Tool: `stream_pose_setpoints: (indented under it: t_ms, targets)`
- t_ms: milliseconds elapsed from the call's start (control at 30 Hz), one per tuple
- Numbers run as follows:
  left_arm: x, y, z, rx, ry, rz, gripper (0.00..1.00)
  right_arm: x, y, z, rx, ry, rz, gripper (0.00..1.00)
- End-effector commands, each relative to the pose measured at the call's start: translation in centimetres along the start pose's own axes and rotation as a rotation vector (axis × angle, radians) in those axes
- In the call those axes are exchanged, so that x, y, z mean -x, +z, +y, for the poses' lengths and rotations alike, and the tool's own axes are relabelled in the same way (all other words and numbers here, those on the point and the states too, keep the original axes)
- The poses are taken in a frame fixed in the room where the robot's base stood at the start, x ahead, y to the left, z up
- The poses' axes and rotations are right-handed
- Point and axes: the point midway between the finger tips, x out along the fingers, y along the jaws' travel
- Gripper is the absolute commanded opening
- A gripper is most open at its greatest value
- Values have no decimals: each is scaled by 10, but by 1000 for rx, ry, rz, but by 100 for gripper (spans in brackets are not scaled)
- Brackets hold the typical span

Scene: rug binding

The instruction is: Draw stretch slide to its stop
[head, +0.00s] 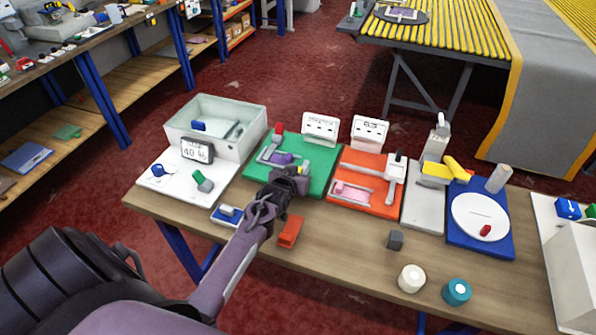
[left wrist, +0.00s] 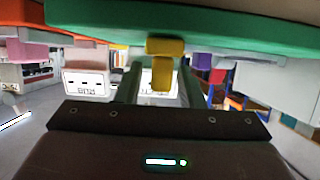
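A green board (head: 318,180) lies on the table, carrying a purple piece (head: 281,159), a grey rail, a red block (head: 279,129) and a small yellow block (head: 302,170). I cannot tell for certain which part is the stretch slide. My left gripper (head: 291,178) is at the board's front right part, hiding some of it. In the left wrist view, the picture is upside down; the green board (left wrist: 230,28) is across the top. The yellow block (left wrist: 162,72) shows between the two fingers (left wrist: 161,88), with gaps on both sides, so the gripper is open. My right gripper is not in view.
An orange board (head: 350,205) with a pink piece stands right of the green one. White signs (head: 320,125) stand behind. A pale bin (head: 215,115) is back left. An orange block (head: 290,231) lies in front. The front right table has a grey cube (head: 395,240) and two round pieces.

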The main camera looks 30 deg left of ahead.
Motion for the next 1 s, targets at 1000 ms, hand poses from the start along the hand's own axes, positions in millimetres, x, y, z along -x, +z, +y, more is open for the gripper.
stream_pose_setpoints:
  t_ms: [1000]
  targets:
    - [0,0,66,0,3,-1,0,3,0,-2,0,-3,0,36]
